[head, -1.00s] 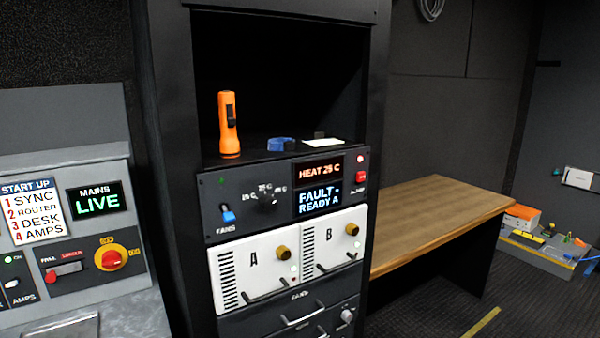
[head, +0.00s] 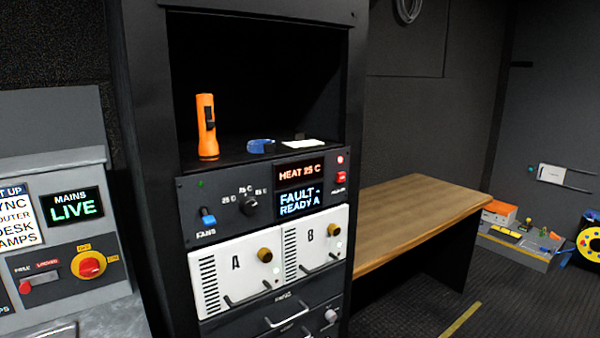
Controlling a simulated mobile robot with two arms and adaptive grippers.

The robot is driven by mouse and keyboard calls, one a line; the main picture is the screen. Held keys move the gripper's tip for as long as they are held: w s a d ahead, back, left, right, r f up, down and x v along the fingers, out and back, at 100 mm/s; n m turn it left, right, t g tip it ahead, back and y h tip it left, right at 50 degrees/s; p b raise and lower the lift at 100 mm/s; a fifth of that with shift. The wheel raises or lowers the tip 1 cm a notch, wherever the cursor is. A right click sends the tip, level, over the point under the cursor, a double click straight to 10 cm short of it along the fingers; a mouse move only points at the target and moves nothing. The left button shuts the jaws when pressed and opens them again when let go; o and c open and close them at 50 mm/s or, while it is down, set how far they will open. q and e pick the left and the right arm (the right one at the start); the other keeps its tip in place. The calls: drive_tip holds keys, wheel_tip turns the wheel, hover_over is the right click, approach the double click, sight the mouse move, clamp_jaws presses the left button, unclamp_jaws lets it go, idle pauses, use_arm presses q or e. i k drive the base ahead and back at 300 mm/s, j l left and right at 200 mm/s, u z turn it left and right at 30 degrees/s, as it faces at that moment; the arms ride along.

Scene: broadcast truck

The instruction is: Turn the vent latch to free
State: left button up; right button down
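No part marked as a vent latch can be read in the head view. A white fitting with a dark bar (head: 552,174) is on the far right wall; I cannot tell what it is. The rack holds two white modules, A (head: 236,274) and B (head: 311,245), each with a brass knob and a handle. Above them is a control panel (head: 262,227) with a blue fans switch, a dial, a red button and displays reading "HEAT 25 C" and "FAULT - READY A". Neither of my grippers is in view.
An orange torch (head: 207,127) stands on the rack shelf beside a blue roll (head: 260,146). A grey console (head: 60,245) is at left. A wooden bench (head: 425,215) stands right of the rack. A yellow reel (head: 590,243) is at the far right. Floor before the bench is clear.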

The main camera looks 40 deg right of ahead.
sight(330, 316)
drive_tip(key=z, duration=1.35)
